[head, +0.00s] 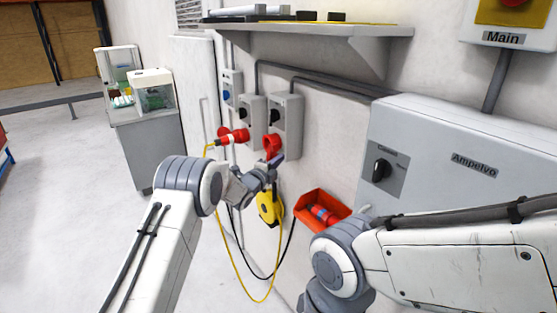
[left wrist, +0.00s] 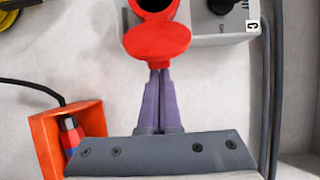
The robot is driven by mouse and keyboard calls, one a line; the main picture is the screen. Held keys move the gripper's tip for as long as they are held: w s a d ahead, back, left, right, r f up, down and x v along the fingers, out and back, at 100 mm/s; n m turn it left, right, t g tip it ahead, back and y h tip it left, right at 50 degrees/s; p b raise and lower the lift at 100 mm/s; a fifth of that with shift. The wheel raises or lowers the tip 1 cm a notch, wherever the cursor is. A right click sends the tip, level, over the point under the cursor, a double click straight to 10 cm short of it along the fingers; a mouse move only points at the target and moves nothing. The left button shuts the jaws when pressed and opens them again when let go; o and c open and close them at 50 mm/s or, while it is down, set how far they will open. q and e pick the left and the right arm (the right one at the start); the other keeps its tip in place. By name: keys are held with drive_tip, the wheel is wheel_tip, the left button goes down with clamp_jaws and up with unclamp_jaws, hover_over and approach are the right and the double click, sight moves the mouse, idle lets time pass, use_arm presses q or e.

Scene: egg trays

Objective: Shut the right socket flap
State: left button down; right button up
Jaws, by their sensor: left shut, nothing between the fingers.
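The right socket (head: 269,142) is red and sits under the right grey switch box (head: 287,112) on the wall. Its round red flap (left wrist: 157,41) hangs open in the left wrist view, and the dark socket mouth (left wrist: 153,3) shows above it. My left gripper (head: 275,161) is shut and empty, just below the socket. In the left wrist view its fingertips (left wrist: 160,72) are together at the flap's lower edge; I cannot tell whether they touch it. My right arm comes in from the right, but its gripper is out of view.
The left socket holds a red plug (head: 235,136) with a yellow cable. A yellow item (head: 268,208) hangs on the wall below. An orange bin (head: 311,198) holds a red and blue connector. A grey cabinet (head: 446,165) stands to the right, and a shelf (head: 310,31) is above.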

use_arm(q)
drive_tip(key=shift+a+r+m+g+h+b, duration=0.1)
drive_tip(key=shift+a+m+g+h+b, duration=0.25)
drive_tip(key=shift+h+b, duration=0.25)
